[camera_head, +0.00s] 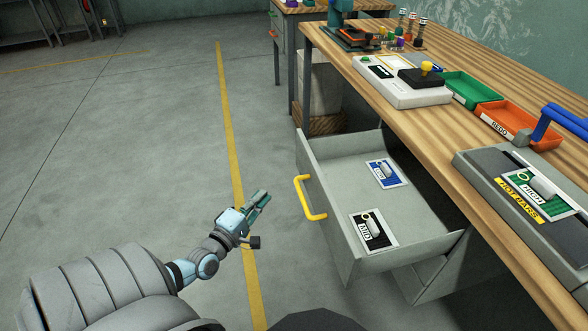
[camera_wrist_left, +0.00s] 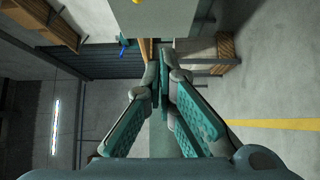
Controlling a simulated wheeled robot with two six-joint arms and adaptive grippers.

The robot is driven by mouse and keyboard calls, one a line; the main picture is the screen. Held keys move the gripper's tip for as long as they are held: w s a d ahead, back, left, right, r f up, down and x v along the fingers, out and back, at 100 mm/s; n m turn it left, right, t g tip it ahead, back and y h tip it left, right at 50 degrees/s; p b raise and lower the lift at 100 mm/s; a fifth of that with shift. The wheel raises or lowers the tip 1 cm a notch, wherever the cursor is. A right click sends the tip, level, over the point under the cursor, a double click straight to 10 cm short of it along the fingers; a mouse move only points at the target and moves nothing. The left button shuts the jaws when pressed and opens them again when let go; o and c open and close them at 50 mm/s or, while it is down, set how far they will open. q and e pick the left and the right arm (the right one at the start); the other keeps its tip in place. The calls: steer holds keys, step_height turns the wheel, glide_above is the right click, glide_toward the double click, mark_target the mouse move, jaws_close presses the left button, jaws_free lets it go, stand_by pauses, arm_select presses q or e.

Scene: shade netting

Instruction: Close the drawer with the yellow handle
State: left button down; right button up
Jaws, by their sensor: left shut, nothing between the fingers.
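The drawer (camera_head: 325,225) is grey and stands pulled well out from under the wooden workbench. Its yellow handle (camera_head: 304,198) is on the front panel, facing left in the head view. Two labelled cards lie inside, one blue (camera_head: 386,173) and one reading MID (camera_head: 373,232). My left gripper (camera_head: 265,198) is shut and empty, a little to the left of the handle and apart from it. In the left wrist view its fingers (camera_wrist_left: 163,80) are together, and a grey panel (camera_wrist_left: 170,20), apparently the drawer front, shows at the top. My right gripper is not in view.
The workbench top (camera_head: 440,120) holds a white control box (camera_head: 400,88), a green tray (camera_head: 470,88), an orange tray (camera_head: 515,125) and a grey HOT BARS unit (camera_head: 520,200). Another grey drawer (camera_head: 430,278) shows below the open one. The floor (camera_head: 130,130) to the left is clear.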

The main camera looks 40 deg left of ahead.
arm_select(q)
steer(key=shift+w+d+r+b, duration=0.15)
steer(key=shift+w+b, duration=0.65)
steer(key=shift+w, duration=2.45)
steer(key=shift+w+d+r+b, duration=0.15)
steer(key=shift+w+b, duration=0.6)
steer(key=shift+w, duration=2.45)
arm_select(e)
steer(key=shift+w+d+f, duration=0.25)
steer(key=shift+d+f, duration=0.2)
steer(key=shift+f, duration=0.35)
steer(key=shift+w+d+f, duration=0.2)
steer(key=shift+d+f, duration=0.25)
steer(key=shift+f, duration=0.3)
arm_select(q)
steer(key=shift+f, duration=0.1)
